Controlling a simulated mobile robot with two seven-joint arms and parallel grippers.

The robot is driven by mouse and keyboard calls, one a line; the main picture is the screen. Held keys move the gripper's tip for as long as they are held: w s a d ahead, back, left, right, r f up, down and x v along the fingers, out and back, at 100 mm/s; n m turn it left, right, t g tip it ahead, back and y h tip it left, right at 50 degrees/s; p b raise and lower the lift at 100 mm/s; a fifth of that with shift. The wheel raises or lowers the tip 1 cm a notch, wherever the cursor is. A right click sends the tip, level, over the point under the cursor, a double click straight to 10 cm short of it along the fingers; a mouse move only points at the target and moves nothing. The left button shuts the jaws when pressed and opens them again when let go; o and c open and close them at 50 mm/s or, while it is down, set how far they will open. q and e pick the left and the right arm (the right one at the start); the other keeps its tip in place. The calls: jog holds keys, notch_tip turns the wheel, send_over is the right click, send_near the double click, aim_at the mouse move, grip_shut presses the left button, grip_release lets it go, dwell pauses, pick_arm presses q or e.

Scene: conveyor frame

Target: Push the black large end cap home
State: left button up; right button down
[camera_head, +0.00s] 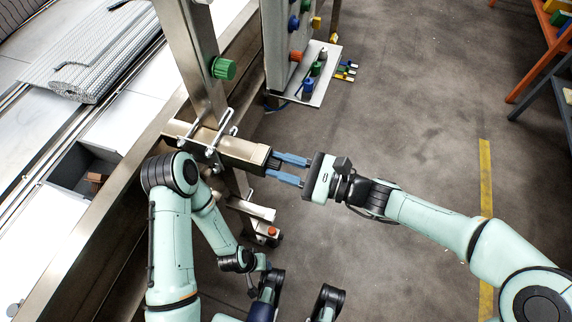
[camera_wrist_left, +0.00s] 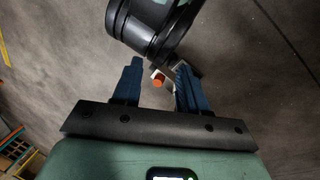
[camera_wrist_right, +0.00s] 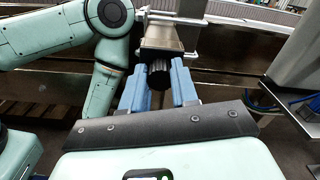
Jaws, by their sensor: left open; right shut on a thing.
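The black large end cap (camera_head: 273,164) is ribbed and sits between the blue fingers of my right gripper (camera_head: 289,170), at the near end of a metal beam (camera_head: 213,139). In the right wrist view the cap (camera_wrist_right: 157,76) lies in line with the beam end (camera_wrist_right: 161,42), and the gripper (camera_wrist_right: 158,88) is shut on it. I cannot tell how deep it sits in the beam. My left gripper (camera_wrist_left: 157,88) is open and empty in the left wrist view, away from the cap.
A steel post with a green knob (camera_head: 223,68) stands behind the beam. A shelf (camera_head: 307,80) with small coloured parts is beyond it. A red button (camera_head: 272,231) is below the beam. A grey bin (camera_head: 72,168) is at left.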

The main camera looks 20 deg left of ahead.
jog(key=c, duration=0.8)
grip_release()
jog(key=shift+d, duration=0.15)
pick_arm(q)
jog(key=shift+g+h, duration=0.3)
jog(key=shift+g, duration=0.3)
jog(key=s+r, duration=0.1)
jog(key=s+d+p, duration=0.1)
jog(key=s+r+p, duration=0.1)
jog(key=shift+s+d+r, duration=0.3)
jog(key=shift+d, duration=0.05)
pick_arm(e)
jog(key=d, duration=1.3)
jog(key=shift+s, duration=0.25)
